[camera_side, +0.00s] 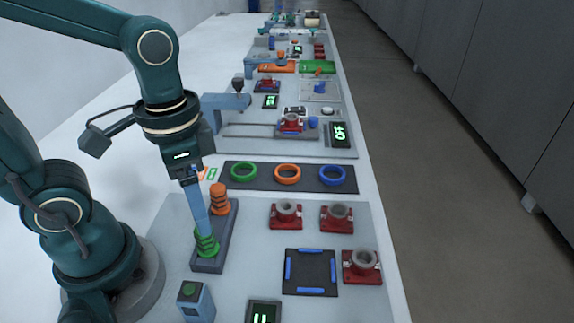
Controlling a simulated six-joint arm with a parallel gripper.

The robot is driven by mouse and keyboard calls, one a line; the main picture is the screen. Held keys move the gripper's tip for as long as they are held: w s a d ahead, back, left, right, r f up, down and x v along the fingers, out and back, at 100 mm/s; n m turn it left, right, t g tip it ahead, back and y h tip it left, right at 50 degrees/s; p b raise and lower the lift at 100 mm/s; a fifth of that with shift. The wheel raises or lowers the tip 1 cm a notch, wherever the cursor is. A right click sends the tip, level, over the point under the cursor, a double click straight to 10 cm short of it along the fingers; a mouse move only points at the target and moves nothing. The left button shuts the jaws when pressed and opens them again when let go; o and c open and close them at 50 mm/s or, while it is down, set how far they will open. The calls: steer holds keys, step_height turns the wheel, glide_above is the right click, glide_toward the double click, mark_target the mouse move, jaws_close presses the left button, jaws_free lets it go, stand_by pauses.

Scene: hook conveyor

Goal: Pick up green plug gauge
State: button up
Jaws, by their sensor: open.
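The green plug gauge (207,247) stands upright at the near end of a grey holder block (208,266). My gripper (205,232) points down at it, with its blue finger reaching to the top of the gauge. The gripper is open. The finger covers part of the gauge, and I cannot tell whether it touches it. An orange plug gauge (220,199) stands at the far end of the same holder, just right of my gripper.
Three red fixtures with grey rings (286,216), (337,218), (362,266) stand to the right. A black square pad (311,272) with blue edges lies nearby. A dark strip (265,178) with green, orange and blue rings lies behind. A green-buttoned box (194,302) stands in front.

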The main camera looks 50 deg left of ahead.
mark_target(207, 243)
steer(key=shift+s+f, duration=0.1)
steer(key=shift+f, duration=2.65)
jaws_close()
